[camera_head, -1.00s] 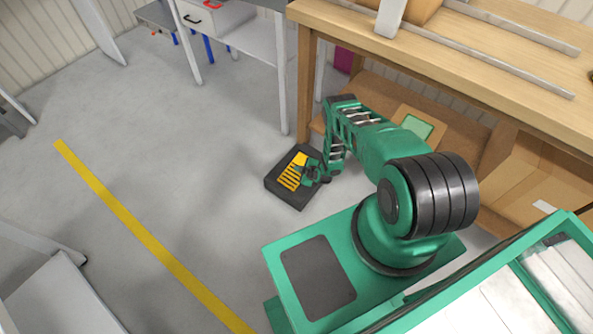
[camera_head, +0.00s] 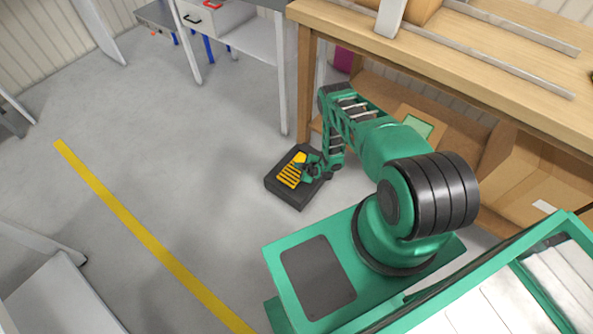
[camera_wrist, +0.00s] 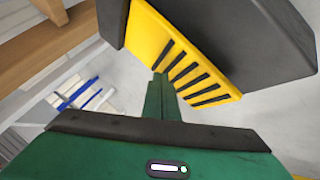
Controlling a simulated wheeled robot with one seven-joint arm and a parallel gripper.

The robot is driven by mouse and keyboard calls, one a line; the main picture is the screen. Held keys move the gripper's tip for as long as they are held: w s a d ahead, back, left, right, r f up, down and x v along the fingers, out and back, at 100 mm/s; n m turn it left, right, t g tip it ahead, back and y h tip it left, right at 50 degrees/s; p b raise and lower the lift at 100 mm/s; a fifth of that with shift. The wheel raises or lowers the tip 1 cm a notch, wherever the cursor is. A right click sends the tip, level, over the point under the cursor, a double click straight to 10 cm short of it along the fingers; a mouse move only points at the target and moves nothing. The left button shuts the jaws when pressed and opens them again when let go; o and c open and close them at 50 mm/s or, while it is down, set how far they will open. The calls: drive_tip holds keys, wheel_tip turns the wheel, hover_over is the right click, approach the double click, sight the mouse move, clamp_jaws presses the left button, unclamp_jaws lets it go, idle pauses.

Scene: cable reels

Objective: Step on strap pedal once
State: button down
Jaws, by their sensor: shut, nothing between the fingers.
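The strap pedal is a dark box with a yellow, black-striped plate (camera_head: 292,171), lying on the grey floor by the wooden bench's leg. It also fills the upper part of the wrist view, where the yellow plate (camera_wrist: 180,62) shows its dark slots and the dark housing (camera_wrist: 240,35) around it. My gripper (camera_head: 304,173) is at the right side of the yellow plate, low over the pedal. In the wrist view its shut green fingers (camera_wrist: 160,98) reach the lower edge of the plate. I cannot tell whether they touch it. The gripper holds nothing.
A wooden bench (camera_head: 440,55) with a lower shelf and cardboard boxes (camera_head: 530,185) stands on the right, close to my arm. A white table (camera_head: 250,45) stands behind the pedal. A yellow floor line (camera_head: 140,225) runs on the left, with open floor between.

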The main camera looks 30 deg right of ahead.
sight(298, 170)
drive_tip(key=shift+r, duration=2.5)
